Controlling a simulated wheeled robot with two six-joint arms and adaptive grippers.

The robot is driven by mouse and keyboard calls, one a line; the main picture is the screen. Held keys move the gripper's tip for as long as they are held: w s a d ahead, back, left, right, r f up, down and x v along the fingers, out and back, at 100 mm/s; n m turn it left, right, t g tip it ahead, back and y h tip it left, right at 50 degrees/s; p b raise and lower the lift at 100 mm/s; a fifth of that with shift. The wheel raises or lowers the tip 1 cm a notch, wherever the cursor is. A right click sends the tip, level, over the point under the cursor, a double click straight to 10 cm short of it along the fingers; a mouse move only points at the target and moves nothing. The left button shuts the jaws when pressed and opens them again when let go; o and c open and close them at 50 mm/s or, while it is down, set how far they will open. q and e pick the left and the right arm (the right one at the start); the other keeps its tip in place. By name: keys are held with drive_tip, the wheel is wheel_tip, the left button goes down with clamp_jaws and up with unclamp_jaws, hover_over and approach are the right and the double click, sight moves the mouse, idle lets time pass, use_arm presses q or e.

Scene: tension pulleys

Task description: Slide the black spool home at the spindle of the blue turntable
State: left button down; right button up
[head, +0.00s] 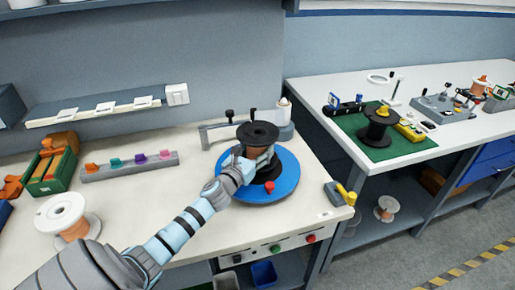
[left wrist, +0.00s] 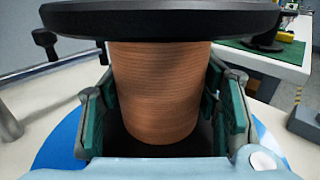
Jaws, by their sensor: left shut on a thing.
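The black spool (head: 258,133) is wound with copper-coloured wire and looks upright over the blue turntable (head: 284,188). My left gripper (head: 249,163) is shut around its winding, below the top flange. In the left wrist view the copper winding (left wrist: 155,95) stands between the green-padded fingers (left wrist: 160,120), under the wide black flange. The turntable's blue rim also shows there (left wrist: 62,148). The spindle is hidden by the spool and gripper, so I cannot tell whether the spool is around it or how far down it sits. My right gripper is out of view.
A grey bar with black knobs (head: 229,116) stands behind the turntable. A yellow-handled tool (head: 343,194) lies to its right. A white spool (head: 62,215), a peg rack (head: 130,167) and a green bin (head: 52,172) are at left. Another table with a green mat (head: 371,148) is at right.

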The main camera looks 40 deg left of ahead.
use_arm(q)
drive_tip(key=shift+f+b, duration=1)
drive_tip(key=shift+f, duration=0.3)
drive_tip(key=shift+f, duration=0.1)
drive_tip(key=shift+f, duration=0.15)
idle(0.4)
drive_tip(key=shift+c, duration=2.4)
unclamp_jaws()
drive_tip(key=shift+f, duration=0.15)
drive_tip(key=s, duration=0.4)
drive_tip(key=s+d, duration=0.1)
drive_tip(key=s, duration=0.3)
drive_tip(key=s+d, duration=0.1)
drive_tip(key=s, duration=0.3)
drive_tip(key=shift+d, duration=0.1)
